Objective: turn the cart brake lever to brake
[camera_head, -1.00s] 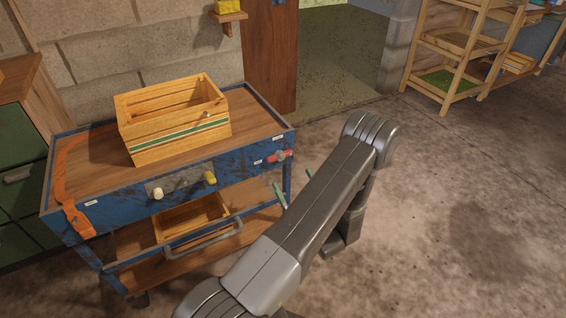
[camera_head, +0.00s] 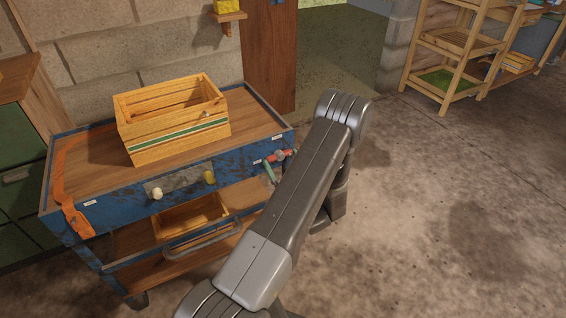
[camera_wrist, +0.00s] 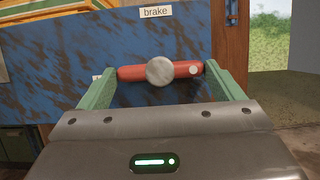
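The red brake lever (camera_head: 282,156) is on the right end of the blue cart's front panel. In the wrist view the lever (camera_wrist: 133,73) lies nearly level across a round grey hub, with a pale dot near its right end. A "brake" label (camera_wrist: 155,12) sits above it. My gripper (camera_wrist: 165,85) is open, with one green finger beside each end of the lever. I cannot tell whether either finger touches it. In the head view my arm partly hides my gripper (camera_head: 279,164) at the lever.
The blue cart (camera_head: 120,207) carries a wooden crate (camera_head: 175,130) and an orange strap (camera_head: 62,180) on top. A second label at the lever's left is mostly hidden. Open floor lies right.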

